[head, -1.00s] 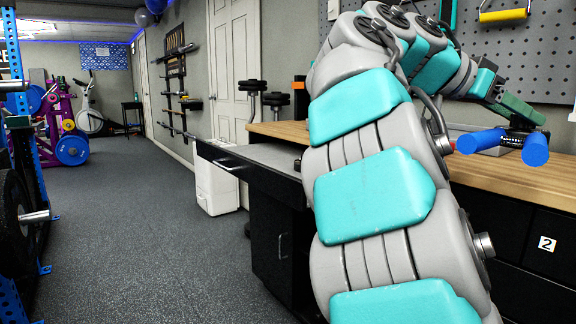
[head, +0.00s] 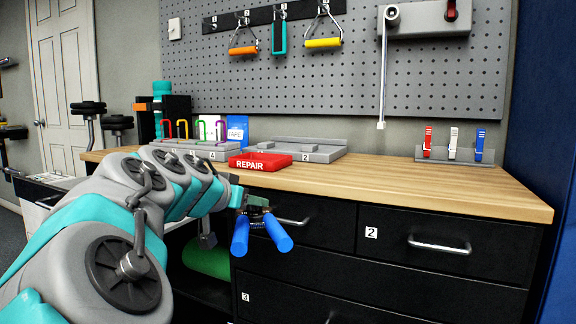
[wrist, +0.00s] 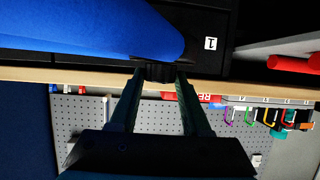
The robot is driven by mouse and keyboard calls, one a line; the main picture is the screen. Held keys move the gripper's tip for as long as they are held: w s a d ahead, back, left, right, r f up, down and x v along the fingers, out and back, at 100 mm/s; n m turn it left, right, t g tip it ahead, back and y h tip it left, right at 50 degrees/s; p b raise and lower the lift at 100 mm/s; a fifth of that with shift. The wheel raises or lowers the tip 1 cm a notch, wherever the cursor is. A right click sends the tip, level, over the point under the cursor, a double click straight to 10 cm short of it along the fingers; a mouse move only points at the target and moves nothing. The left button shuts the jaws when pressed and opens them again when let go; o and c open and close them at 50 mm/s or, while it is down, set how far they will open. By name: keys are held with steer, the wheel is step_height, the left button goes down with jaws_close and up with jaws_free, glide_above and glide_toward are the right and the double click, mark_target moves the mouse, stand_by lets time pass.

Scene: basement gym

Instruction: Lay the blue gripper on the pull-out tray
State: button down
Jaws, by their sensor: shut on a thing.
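The blue gripper (head: 262,234) is a hand gripper with two thick blue handles and a dark middle. My gripper (head: 257,207) is shut on its dark middle and holds it in the air before the drawer fronts, handles pointing down. In the wrist view, my green fingers (wrist: 160,76) close on it, and one large blue handle (wrist: 90,28) fills the top left.
The wooden bench top (head: 400,182) carries a red REPAIR bin (head: 261,161), grey holders and a clip rack (head: 455,154). Closed black drawers (head: 440,244) are below. A pegboard (head: 350,80) with hanging handles is behind. A green rounded thing (head: 207,259) is under the bench.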

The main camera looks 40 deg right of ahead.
steer(key=w+a+f+n+t+y, duration=0.2)
steer(key=w+a+f+n+y, duration=0.2)
steer(key=f, duration=0.5)
steer(key=w+a+f+n+t+y, duration=0.2)
steer(key=w+a+f+n+y, duration=0.2)
steer(key=w+a+f, duration=0.4)
steer(key=w+a+f+n+t+y, duration=0.2)
steer(key=w+a+f, duration=0.4)
steer(key=w+f, duration=0.4)
steer(key=shift+w+a+f+n+t+y, duration=0.35)
steer(key=shift+w+f+n+t+y, duration=0.1)
steer(key=shift+n+y, duration=0.5)
